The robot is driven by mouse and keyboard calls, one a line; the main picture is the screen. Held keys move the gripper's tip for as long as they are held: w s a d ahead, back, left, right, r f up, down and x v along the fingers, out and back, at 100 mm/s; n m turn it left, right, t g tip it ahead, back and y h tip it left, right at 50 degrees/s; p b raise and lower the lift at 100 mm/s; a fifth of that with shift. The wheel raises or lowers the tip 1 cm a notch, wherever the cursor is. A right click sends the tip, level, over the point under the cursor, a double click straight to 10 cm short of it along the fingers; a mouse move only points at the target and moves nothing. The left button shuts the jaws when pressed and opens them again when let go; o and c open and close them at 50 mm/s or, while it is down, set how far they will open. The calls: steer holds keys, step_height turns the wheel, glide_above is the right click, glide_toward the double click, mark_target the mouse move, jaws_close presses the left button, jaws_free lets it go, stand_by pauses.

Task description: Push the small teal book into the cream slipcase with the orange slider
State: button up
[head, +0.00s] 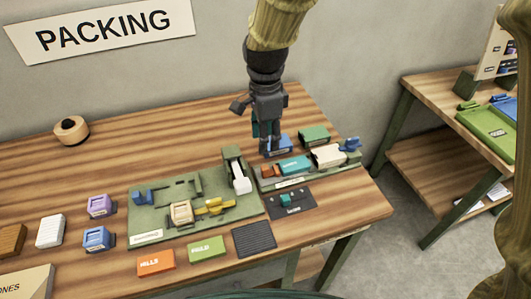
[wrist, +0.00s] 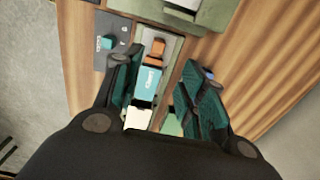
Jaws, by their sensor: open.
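The small teal book (head: 294,165) lies in a narrow green track near the table's right end. The orange slider (head: 270,170) is at its left end and the cream slipcase (head: 328,156) at its right. In the wrist view the orange slider (wrist: 157,47), teal book (wrist: 150,80) and cream slipcase (wrist: 138,118) run in a line between my open fingers. My gripper (head: 266,148) points down above and behind the slider end of the track. It is empty; its fingertips (wrist: 158,60) appear apart from these things. Whether slider and book touch is unclear.
A blue block (head: 281,142) and a green block (head: 313,136) stand behind the track. A dark plate with a teal knob (head: 286,200) lies in front. A green board (head: 155,222) with a white lever (head: 240,182) is to the left.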

mark_target(265, 167)
steer(key=shift+s+a+f+p, duration=0.1)
steer(key=shift+f+p, duration=0.2)
steer(key=shift+f, duration=1.4)
steer(key=shift+s+d+f+p, duration=0.1)
steer(key=shift+f+p, duration=0.15)
steer(key=shift+f, duration=1.45)
steer(key=shift+s+a+f+p, duration=0.1)
steer(key=shift+f+p, duration=0.2)
steer(key=shift+f, duration=1.4)
steer(key=shift+c, duration=0.5)
jaws_close()
